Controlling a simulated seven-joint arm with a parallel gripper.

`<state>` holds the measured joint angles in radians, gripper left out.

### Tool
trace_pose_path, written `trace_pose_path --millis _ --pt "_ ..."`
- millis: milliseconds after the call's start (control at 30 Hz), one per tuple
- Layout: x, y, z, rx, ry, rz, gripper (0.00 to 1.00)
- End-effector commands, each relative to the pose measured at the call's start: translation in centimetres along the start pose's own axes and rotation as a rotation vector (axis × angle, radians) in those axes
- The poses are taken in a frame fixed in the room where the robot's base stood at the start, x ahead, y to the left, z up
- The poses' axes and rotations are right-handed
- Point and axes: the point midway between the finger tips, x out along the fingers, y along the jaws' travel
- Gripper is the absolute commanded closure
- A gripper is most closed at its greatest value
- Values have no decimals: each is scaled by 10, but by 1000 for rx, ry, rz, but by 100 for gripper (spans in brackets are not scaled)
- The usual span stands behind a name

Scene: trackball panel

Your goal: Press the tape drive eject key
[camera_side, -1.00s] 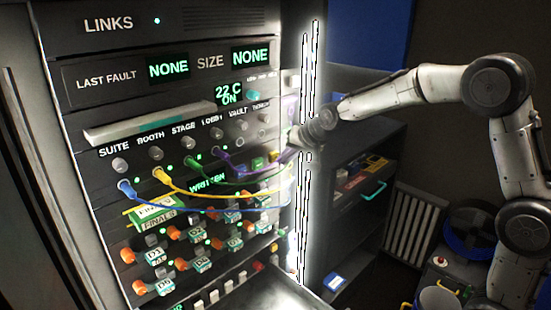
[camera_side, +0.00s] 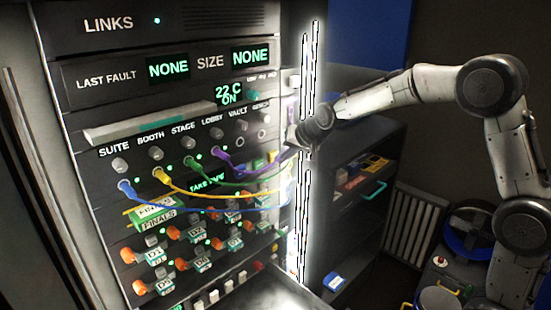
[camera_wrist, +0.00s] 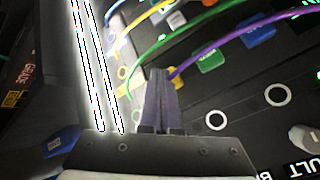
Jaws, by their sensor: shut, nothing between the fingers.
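My gripper (camera_side: 287,147) is at the right edge of the rack panel, beside the end of the purple cable. In the wrist view my gripper (camera_wrist: 158,72) has its fingers together and empty, with the purple cable behind their tips. A tape cartridge labelled FINALS (camera_side: 158,222) sticks out of the panel under a green display (camera_side: 207,184) that seems to read TAKE TAPE. A green key (camera_wrist: 208,60) and a blue key (camera_wrist: 260,30) show beyond the fingers, apart from them. Which key is eject cannot be read.
Purple, green, yellow (camera_side: 190,190) and blue (camera_side: 215,211) cables loop across the panel front. Orange knobs and labelled plugs sit below. A dark shelf unit (camera_side: 345,135) stands to the right. A drawer or ledge juts out at the bottom.

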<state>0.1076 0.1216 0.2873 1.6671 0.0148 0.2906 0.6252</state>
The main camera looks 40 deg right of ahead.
Motion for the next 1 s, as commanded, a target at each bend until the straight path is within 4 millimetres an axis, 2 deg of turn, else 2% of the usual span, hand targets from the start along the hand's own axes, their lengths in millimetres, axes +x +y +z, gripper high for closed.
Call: trace_pose_path --millis 1000 --pt "-13 9 9 0 1 0 100"
